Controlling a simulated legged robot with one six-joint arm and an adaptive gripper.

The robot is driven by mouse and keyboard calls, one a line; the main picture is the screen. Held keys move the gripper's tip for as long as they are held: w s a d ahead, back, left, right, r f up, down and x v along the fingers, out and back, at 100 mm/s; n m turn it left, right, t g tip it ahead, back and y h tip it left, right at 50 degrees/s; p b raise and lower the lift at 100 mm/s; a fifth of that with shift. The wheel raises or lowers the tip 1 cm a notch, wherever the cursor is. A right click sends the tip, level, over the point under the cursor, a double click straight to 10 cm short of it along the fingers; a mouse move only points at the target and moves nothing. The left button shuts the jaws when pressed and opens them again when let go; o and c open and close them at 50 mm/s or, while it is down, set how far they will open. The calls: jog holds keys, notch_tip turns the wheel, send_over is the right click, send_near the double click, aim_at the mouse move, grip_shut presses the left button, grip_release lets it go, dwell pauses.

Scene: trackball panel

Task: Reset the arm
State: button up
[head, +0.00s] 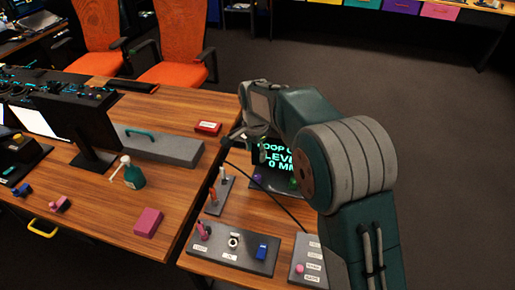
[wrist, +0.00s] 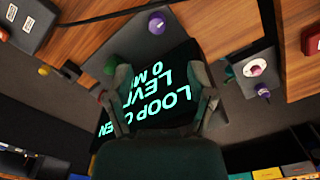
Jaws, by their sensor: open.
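My gripper (head: 245,135) hangs at the end of my bent arm, over the small desk in the head view. In the wrist view its two fingers stand apart, with my gripper (wrist: 160,95) open and nothing held between them. A dark screen (head: 278,158) with green text reading in part "LOOP" and "LEVEL 0 MM" is partly hidden by my arm. The screen also shows upside down behind the fingers in the wrist view (wrist: 160,112). I cannot tell how far the fingers are from it.
Control panels with knobs and switches (head: 232,252) sit at the desk's front. A pink block (head: 148,222), a green pump bottle (head: 133,175), a grey box (head: 165,148) and a red box (head: 208,127) are on the left desk. Orange chairs (head: 175,40) stand behind. Open floor (head: 440,110) lies right.

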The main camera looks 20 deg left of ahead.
jog(key=s+d+r+n+t, duration=0.1)
jog(key=s+d+r, duration=0.3)
jog(key=d+r, duration=0.55)
jog(key=s+d+r+n+t, duration=0.1)
jog(key=s+d+r+n, duration=0.15)
jog(key=d+r, duration=0.65)
jog(key=s+d+f+n+t, duration=0.1)
jog(key=s+d, duration=0.7)
jog(key=s, duration=0.1)
jog(key=s+d+f+n+t, duration=0.1)
jog(key=s+d+f+t, duration=0.1)
jog(key=s+d, duration=0.6)
jog(key=shift+s+f+n+t, duration=0.25)
jog(key=shift+s+n+t, duration=0.1)
jog(key=shift+s, duration=0.6)
jog(key=shift+d, duration=0.1)
